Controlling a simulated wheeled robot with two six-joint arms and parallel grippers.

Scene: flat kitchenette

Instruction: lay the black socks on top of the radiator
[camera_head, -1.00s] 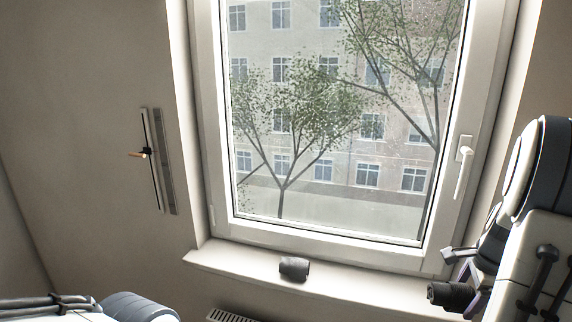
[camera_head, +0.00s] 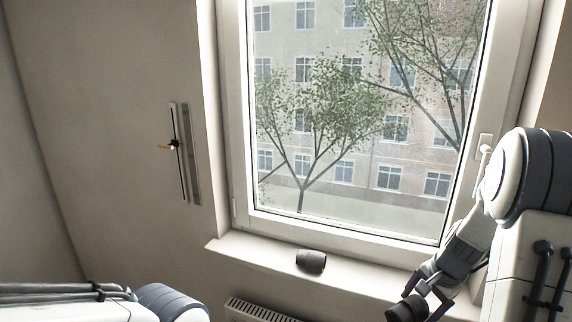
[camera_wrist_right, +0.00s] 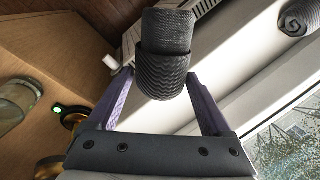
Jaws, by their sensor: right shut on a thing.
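The rolled black socks (camera_head: 405,309) are in my right gripper (camera_head: 426,297), low at the right in the head view. In the right wrist view the black socks (camera_wrist_right: 166,58) stick out past the two purple fingers of the gripper (camera_wrist_right: 160,78), which is shut on them. The white radiator (camera_head: 255,311) shows only its grille end at the bottom edge, below the sill and left of the held socks. Its slotted top also shows in the wrist view (camera_wrist_right: 203,7), partly hidden behind the socks. My left gripper is out of view; only my left arm shows.
A second dark grey roll (camera_head: 311,261) lies on the white windowsill (camera_head: 262,253), and shows in the wrist view (camera_wrist_right: 300,15). The closed window (camera_head: 350,228) stands behind. A wooden surface (camera_wrist_right: 50,42) holds a glass jar (camera_wrist_right: 14,103) and a green-lit item (camera_wrist_right: 57,109).

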